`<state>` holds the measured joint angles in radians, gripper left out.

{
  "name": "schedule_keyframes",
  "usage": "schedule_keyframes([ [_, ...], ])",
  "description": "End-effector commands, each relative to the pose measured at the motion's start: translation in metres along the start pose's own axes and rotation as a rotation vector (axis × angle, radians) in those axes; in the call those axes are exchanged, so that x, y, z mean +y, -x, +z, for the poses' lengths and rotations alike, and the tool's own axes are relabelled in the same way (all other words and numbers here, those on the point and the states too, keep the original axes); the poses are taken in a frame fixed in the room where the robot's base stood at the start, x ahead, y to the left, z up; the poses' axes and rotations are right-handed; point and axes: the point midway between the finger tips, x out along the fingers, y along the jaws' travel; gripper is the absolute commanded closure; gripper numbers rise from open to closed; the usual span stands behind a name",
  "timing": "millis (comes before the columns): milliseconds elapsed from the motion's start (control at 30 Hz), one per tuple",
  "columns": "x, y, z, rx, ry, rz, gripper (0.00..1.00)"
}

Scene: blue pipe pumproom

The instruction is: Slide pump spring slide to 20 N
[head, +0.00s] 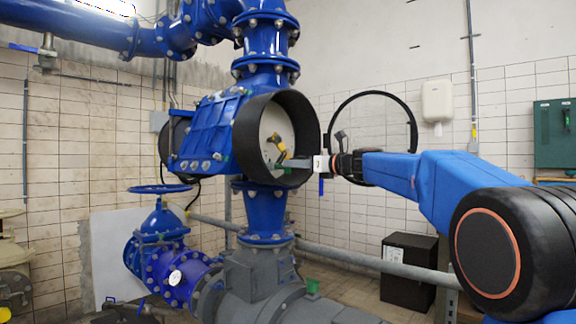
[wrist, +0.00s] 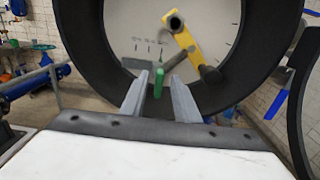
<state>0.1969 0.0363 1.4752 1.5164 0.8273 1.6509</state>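A round black gauge housing (head: 244,130) is on the blue pump body, with its pale dial face (wrist: 110,30) showing inside. A small upright green piece (wrist: 158,83), which may be the spring slide, stands at the lower part of the dial. A yellow lever (wrist: 184,40) with dark ends sits above it to the right. Scale marks show on the dial, but their numbers are too small to read. My gripper (wrist: 158,80) reaches into the housing opening; its two grey fingers are apart, one on each side of the green piece. I cannot tell whether they touch it.
The round glass cover (head: 373,97) stands open to the right of the housing, close to my arm. A blue handwheel valve (head: 158,225) is at lower left. A grey pipe (head: 375,262) runs across behind. A black box (head: 408,270) stands on the floor.

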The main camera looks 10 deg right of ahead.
Motion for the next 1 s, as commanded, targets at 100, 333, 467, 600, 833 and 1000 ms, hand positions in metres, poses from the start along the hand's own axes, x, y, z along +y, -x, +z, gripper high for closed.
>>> schedule_keyframes([
  [100, 0.001, -0.017, 0.000, 0.001, 0.000, 0.001, 0.72],
  [333, 0.000, -0.034, 0.000, 0.000, 0.000, 0.000, 0.72],
  [467, 0.000, -0.036, 0.000, 0.000, 0.000, -0.001, 0.72],
  [600, 0.000, -0.036, 0.000, 0.000, 0.000, -0.001, 0.72],
  [833, 0.000, -0.035, 0.000, 0.000, 0.000, -0.001, 1.00],
  [1000, 0.002, -0.035, 0.000, 0.000, 0.000, 0.000, 1.00],
])
